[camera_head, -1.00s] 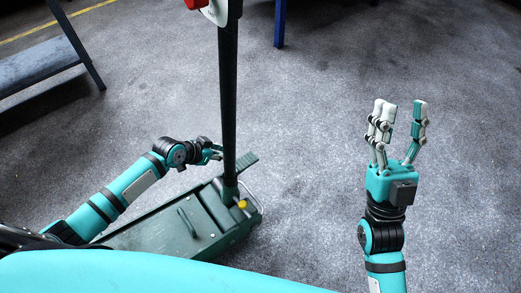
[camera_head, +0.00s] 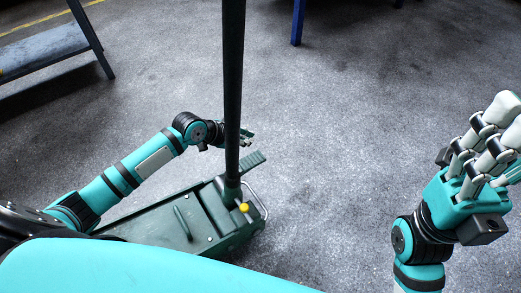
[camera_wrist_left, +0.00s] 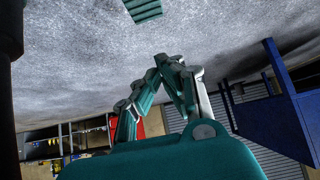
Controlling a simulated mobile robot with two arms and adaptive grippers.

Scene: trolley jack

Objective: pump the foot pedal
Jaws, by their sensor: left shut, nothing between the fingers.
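The foot pedal (camera_head: 253,161) is a ribbed green plate at the far end of the green trolley jack (camera_head: 150,228), just beyond the foot of the upright dark handle. It also shows in the left wrist view (camera_wrist_left: 143,10), cut by the top edge. My left gripper (camera_head: 247,138) is shut and empty. It is above and behind the pedal in the head view, partly hidden by the handle. Its closed fingertips show in the left wrist view (camera_wrist_left: 172,60), apart from the pedal. My right gripper (camera_head: 507,120) is raised at the right edge, partly cut off, with its fingers apart and empty.
The dark handle (camera_head: 233,90) stands upright between my left wrist and the right side. A yellow knob (camera_head: 244,208) sits near its foot. A bench (camera_head: 40,58) stands at upper left and a blue leg (camera_head: 298,22) at the top. The floor between is clear.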

